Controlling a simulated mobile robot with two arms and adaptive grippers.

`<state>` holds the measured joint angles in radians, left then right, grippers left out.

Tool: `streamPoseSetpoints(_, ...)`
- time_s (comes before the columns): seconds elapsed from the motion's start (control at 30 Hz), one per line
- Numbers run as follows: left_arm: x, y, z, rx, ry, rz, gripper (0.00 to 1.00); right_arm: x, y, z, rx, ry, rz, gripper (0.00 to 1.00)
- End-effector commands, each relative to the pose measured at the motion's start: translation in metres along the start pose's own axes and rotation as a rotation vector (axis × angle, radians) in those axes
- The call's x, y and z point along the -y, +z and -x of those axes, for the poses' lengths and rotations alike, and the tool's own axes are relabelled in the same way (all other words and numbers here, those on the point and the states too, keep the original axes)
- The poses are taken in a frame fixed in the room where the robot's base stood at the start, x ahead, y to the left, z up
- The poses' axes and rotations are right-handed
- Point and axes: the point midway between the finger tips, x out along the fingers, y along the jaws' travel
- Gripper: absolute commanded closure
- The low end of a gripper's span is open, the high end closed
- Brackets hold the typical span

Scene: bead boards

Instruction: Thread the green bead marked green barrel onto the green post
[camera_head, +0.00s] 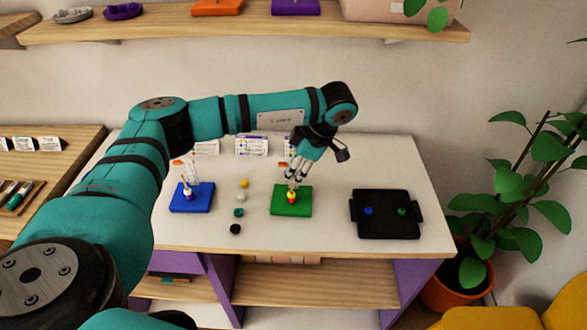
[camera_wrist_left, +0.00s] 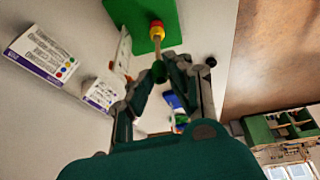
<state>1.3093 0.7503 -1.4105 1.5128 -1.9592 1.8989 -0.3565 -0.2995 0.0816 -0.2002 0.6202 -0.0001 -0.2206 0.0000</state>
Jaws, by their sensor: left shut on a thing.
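The green board (camera_head: 305,207) stands on the white table, and its post carries a red and a yellow bead (camera_head: 291,197). In the left wrist view the green board (camera_wrist_left: 137,22) and the stacked beads (camera_wrist_left: 157,29) show beyond my fingers. My left gripper (camera_head: 293,178) is above the board, pointing down. In the wrist view it (camera_wrist_left: 160,77) is shut on a green bead (camera_wrist_left: 159,71). The bead is at the upper end of the pale post; I cannot tell whether the post is inside it. The bead's marking is not readable. My right gripper is not in view.
A blue board (camera_head: 190,203) with posts stands left. Loose yellow (camera_head: 244,183), white (camera_head: 240,197), teal (camera_head: 238,212) and black (camera_head: 235,229) beads lie between the boards. A black tray (camera_head: 385,229) at right holds a blue (camera_head: 368,211) and a green bead (camera_head: 402,211). Cards (camera_head: 251,146) stand behind.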

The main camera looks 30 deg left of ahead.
Motion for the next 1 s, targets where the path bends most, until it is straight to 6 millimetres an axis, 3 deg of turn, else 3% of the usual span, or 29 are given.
streamPoseSetpoints(1.0,0.002,0.009,-0.021,0.0,0.0,0.0,0.94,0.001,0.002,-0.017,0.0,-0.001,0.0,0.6)
